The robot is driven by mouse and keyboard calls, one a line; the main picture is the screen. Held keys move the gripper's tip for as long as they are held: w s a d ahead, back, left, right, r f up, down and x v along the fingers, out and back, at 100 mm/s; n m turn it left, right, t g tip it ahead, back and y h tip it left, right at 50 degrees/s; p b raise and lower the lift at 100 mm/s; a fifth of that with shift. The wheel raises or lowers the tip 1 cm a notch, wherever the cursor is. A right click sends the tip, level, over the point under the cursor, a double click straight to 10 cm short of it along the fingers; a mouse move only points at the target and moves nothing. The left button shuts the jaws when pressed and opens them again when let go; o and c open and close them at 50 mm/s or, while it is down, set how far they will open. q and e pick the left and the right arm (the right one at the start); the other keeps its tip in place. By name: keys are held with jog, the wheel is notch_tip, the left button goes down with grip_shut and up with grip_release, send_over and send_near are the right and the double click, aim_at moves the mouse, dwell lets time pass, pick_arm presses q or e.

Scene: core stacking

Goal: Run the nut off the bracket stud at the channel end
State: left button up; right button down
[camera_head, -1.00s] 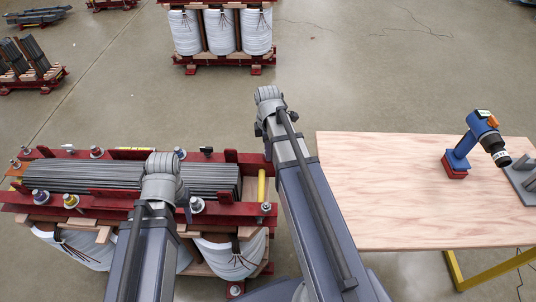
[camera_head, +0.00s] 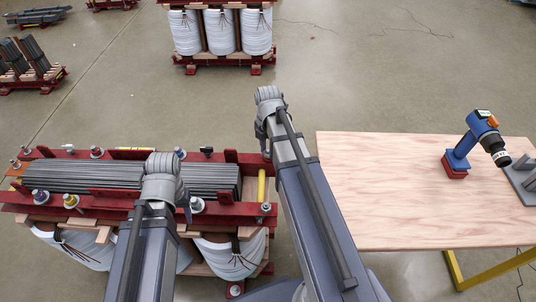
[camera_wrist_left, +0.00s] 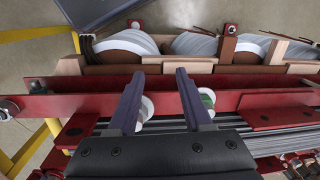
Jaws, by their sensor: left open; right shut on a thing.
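My right gripper (camera_head: 266,152) points down at the right end of the far red channel (camera_head: 232,156). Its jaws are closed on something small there. The nut and bracket stud are hidden behind the fingers and wrist, but the place fits the nut at the channel end. My left gripper hangs over the near red channel (camera_head: 100,207), its fingers mostly hidden by its wrist in the head view. In the left wrist view my left gripper (camera_wrist_left: 156,76) is open and empty, its fingers spread above the red channel (camera_wrist_left: 165,104), with white bushings close by.
A laminated core (camera_head: 90,175) lies between the channels, with bolts and bushings along them. A yellow rod (camera_head: 262,186) stands near the right end. A wooden table (camera_head: 385,195) at right carries a blue power tool (camera_head: 466,142).

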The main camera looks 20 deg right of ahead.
aim_at(268, 150)
jog(key=shift+n, duration=0.4)
jog(key=n, duration=0.4)
jog(key=shift+n, duration=0.3)
jog(key=shift+c, duration=2.3)
grip_release()
notch_tip(268, 150, up, 8)
jog(key=p, duration=0.8)
jog(key=shift+f, duration=0.1)
